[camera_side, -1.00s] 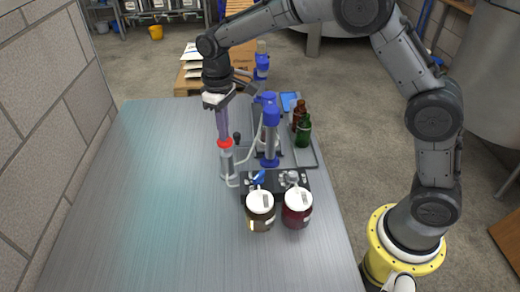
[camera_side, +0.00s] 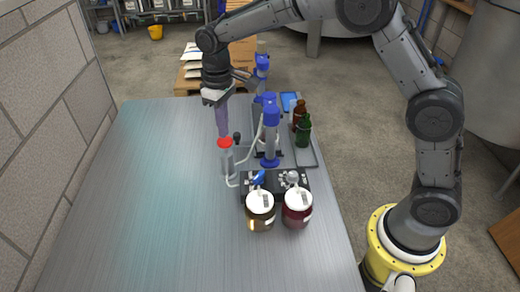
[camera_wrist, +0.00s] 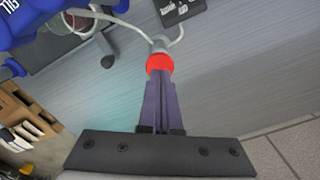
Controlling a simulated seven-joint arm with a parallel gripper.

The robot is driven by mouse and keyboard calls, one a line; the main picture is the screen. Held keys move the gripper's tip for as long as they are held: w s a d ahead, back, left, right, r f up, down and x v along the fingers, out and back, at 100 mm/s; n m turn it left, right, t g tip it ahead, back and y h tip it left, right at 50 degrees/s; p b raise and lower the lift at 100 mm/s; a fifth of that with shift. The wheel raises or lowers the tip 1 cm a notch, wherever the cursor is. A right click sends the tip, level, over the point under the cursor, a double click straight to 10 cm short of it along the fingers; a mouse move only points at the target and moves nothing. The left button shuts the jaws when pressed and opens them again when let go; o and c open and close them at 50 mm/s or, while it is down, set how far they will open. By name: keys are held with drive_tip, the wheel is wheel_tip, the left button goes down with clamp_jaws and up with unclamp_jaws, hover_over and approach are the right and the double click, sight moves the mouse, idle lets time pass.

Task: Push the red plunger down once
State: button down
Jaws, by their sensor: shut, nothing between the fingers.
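The red plunger (camera_side: 225,142) is a round red cap on top of an upright grey cylinder (camera_side: 227,161) on the table, left of the blue-topped stands. In the wrist view the red cap (camera_wrist: 160,62) shows just beyond my fingertips. My gripper (camera_side: 222,134) points down with its long purple fingers shut and empty. In the side view its tips end right at the cap, seeming slightly behind it. I cannot tell whether they touch. In the wrist view the fingers (camera_wrist: 160,85) overlap the cap's near edge.
Blue-topped stands (camera_side: 269,110) with a pale hose are right of the plunger. A brown bottle (camera_side: 300,117) and a green bottle (camera_side: 304,133) stand further right. Two white-lidded jars (camera_side: 260,202) (camera_side: 297,203) stand in front. The table's left side (camera_side: 140,200) is clear.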

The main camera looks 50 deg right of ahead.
drive_tip(key=shift+r, duration=2.5)
drive_tip(key=shift+d, duration=0.1)
drive_tip(key=s+d+r+m+t, duration=0.2)
drive_tip(key=s+d+r+t, duration=0.35)
drive_tip(key=s+r, duration=0.85)
drive_tip(key=s+d+f, duration=0.2)
drive_tip(key=s+f, duration=0.2)
drive_tip(key=s, duration=0.4)
drive_tip(key=s+d+f+m, duration=0.1)
drive_tip(key=s+f, duration=0.4)
drive_tip(key=s, duration=0.3)
drive_tip(key=shift+s+d+f, duration=0.2)
drive_tip(key=shift+d+f, duration=0.05)
drive_tip(key=shift+d, duration=0.1)
